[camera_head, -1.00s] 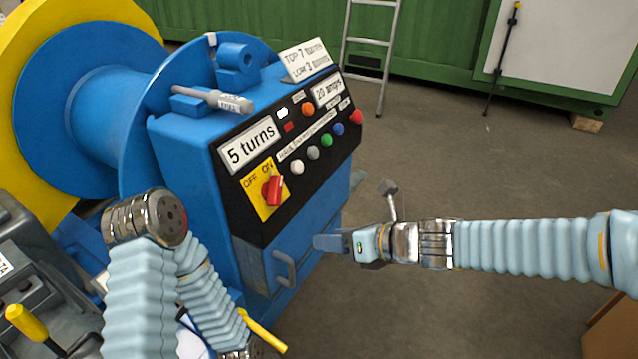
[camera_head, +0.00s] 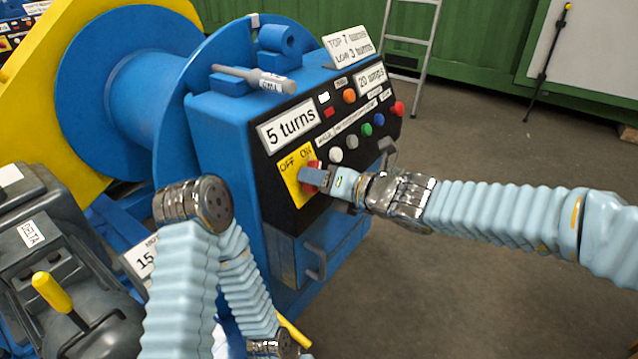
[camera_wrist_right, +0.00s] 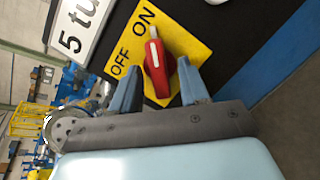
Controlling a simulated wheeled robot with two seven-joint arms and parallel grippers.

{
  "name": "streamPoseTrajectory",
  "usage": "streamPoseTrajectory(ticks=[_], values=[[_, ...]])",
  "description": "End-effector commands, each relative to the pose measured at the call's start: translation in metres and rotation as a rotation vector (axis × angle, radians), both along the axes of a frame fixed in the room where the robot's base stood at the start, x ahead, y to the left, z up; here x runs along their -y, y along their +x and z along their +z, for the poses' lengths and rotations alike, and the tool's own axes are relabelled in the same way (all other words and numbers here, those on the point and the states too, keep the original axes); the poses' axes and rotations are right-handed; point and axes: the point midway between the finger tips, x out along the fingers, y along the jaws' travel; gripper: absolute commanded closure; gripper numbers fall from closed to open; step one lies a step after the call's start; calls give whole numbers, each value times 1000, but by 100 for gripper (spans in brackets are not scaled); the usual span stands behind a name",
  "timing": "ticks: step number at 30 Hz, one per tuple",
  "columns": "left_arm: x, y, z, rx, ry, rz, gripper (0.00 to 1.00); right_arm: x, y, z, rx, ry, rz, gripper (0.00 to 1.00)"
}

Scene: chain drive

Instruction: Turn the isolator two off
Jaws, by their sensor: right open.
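A red rotary switch (camera_wrist_right: 158,65) sits on a yellow plate (camera_wrist_right: 205,50) marked OFF and ON, on the black sloping panel of the blue winch. Its white-tipped end points towards ON. No number for this switch is readable. My right gripper (camera_head: 316,177) is at the switch, open. In the right wrist view its two fingers (camera_wrist_right: 158,75) stand on either side of the red handle, with gaps showing, not closed on it. In the head view the gripper hides most of the switch. My left arm is in view, but its gripper is not.
Coloured buttons (camera_head: 365,130) and a "5 turns" label (camera_head: 289,125) sit above the switch on the panel. A metal handle (camera_head: 318,262) sticks out below. A lever with a yellow grip (camera_head: 52,292) stands at lower left.

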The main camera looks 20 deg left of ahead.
Motion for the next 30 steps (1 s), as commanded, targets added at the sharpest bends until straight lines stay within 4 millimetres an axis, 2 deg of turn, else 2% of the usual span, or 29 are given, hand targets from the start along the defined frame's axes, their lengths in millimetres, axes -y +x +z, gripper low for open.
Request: streamPoseTrajectory(ticks=[10, 19, 30], values=[[0, 0, -1, 0, 1, 0, 100, -4, 2, -1, 0, 0, 0, 55], [0, 0, -1, 0, 0, 0, 100, -4, 2, -1, 1, 0, 0, 100], [-1, 0, -4, 0, 1, 1, 100, -3, 3, -3, 43, -17, 22, 100]])
